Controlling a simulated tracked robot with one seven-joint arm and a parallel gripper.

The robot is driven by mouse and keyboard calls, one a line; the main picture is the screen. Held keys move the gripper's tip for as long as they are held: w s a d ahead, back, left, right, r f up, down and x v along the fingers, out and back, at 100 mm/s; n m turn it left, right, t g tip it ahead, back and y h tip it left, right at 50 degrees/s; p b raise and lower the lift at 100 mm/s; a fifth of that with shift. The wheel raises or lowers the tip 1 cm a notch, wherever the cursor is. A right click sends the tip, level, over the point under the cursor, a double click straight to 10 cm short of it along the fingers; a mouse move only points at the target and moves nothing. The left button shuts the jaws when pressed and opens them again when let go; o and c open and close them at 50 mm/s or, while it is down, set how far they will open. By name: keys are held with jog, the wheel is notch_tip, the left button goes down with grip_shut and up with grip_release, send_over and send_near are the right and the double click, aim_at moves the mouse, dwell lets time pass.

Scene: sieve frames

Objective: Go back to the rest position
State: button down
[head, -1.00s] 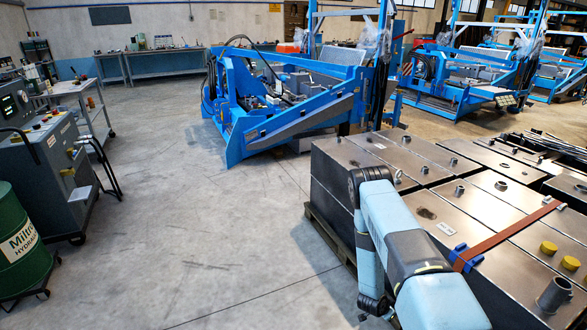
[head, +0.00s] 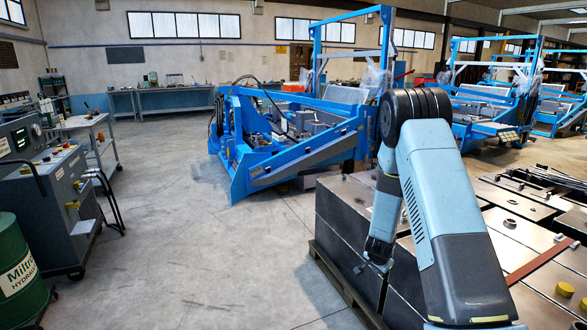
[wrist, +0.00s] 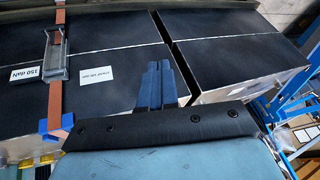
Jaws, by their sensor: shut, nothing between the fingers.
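My gripper (wrist: 157,68) shows in the wrist view with its two blue fingers together and nothing between them. Dark metal boxes (wrist: 235,60) lie beyond the fingertips; I cannot tell the exact gap. In the head view my arm is folded with its elbow high, and the gripper (head: 372,268) hangs low in front of the side of the stacked dark boxes (head: 336,240). It is small there and partly hidden by my arm.
A strap (wrist: 58,95) crosses the boxes, which stand on a pallet (head: 330,268). A blue machine frame (head: 300,150) stands behind. A grey control cabinet (head: 50,200) and a green drum (head: 22,270) stand at left. The floor between is clear.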

jog(key=s+a+r+n+y, duration=0.15)
jog(key=s+r, duration=0.25)
jog(key=r, duration=0.6)
jog(key=s+a+r+n+y, duration=0.1)
jog(key=s+a+r+n, duration=0.2)
jog(key=r, duration=0.8)
jog(key=s+a+r+n+y, duration=0.15)
jog(key=s+r, duration=0.25)
jog(key=r, duration=0.6)
jog(key=s+r+n, duration=0.1)
jog(key=s+r, duration=0.3)
jog(key=s, duration=0.6)
jog(key=s+r+n+h, duration=0.1)
jog(key=s+r, duration=0.4)
jog(key=s, duration=0.4)
jog(key=s+r+n, duration=0.2)
jog(key=s+r, duration=0.2)
jog(key=s, duration=0.6)
jog(key=shift+s+a+r+h, duration=0.35)
jog(key=shift+a+h, duration=0.05)
jog(key=shift+a, duration=0.05)
